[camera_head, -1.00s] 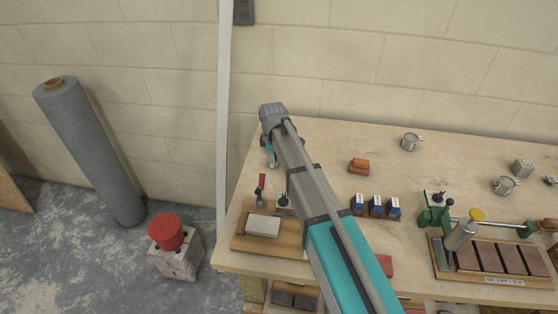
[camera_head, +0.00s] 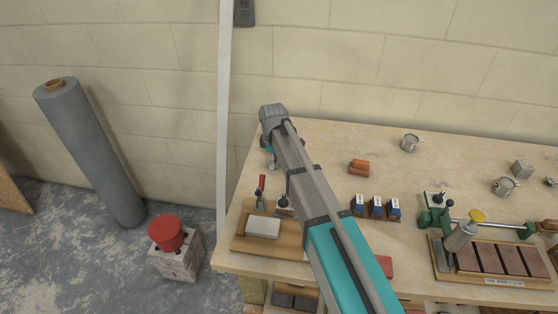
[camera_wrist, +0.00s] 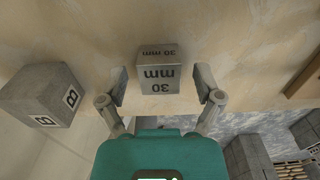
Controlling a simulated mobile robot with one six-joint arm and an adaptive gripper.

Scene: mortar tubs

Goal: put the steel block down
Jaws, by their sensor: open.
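The steel block (camera_wrist: 158,72) is a grey cube marked "30 mm" in the wrist view. It appears to rest on the pale bench top near an edge. My gripper (camera_wrist: 163,84) is open, with one finger on each side of the block and a visible gap on both sides. In the head view my gripper (camera_head: 270,158) is at the left end of the bench, and my arm largely hides it. I cannot make out the steel block there.
A grey block marked "B" (camera_wrist: 44,96) is left of my gripper in the wrist view. On the bench (camera_head: 320,135) are a wooden board with a pale block (camera_head: 263,227), orange blocks (camera_head: 359,167), blue-topped pieces (camera_head: 376,206) and metal cups (camera_head: 410,142).

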